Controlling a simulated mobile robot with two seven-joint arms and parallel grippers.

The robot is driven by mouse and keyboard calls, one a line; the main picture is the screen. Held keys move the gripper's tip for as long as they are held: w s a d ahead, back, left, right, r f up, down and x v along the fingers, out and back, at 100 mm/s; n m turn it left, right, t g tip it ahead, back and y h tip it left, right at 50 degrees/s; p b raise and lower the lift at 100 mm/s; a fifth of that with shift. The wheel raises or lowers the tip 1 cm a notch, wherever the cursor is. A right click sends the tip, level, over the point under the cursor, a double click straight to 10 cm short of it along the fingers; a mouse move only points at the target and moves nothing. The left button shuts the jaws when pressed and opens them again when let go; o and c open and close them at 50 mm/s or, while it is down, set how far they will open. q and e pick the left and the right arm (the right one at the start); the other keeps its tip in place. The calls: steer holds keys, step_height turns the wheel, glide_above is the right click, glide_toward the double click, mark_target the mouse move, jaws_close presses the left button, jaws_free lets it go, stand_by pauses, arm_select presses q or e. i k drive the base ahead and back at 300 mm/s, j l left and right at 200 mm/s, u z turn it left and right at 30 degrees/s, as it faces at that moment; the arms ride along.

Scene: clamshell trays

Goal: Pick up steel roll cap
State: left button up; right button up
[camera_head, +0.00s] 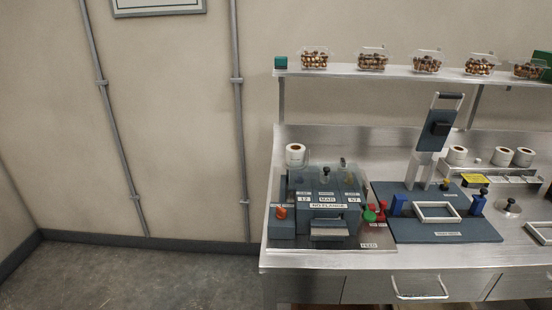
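A round steel piece with a dark knob on top, which looks like the steel roll cap (509,208), sits on the steel bench top at the right, just right of the blue-grey press base. It stands apart from the things around it. Neither of my grippers can be made out in the head view.
The steel bench (300,259) carries a grey label machine (329,196) and a press base (455,231) with an upright lever. White rolls (457,155) stand behind. A shelf (400,73) above holds several clear trays. The floor at left is clear.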

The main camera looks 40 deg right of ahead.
mark_target(509, 207)
steer(key=z, duration=2.75)
steer(key=i+l+u, duration=0.1)
steer(key=u, duration=0.35)
steer(key=l+u, duration=0.2)
steer(key=u, duration=0.3)
steer(key=l+u, duration=0.15)
steer(key=u, duration=0.3)
steer(key=l+u, duration=0.5)
steer(key=l, duration=0.4)
steer(key=k+l, duration=0.1)
steer(key=l, duration=0.35)
steer(key=k+l+u, duration=0.1)
steer(key=l, duration=0.35)
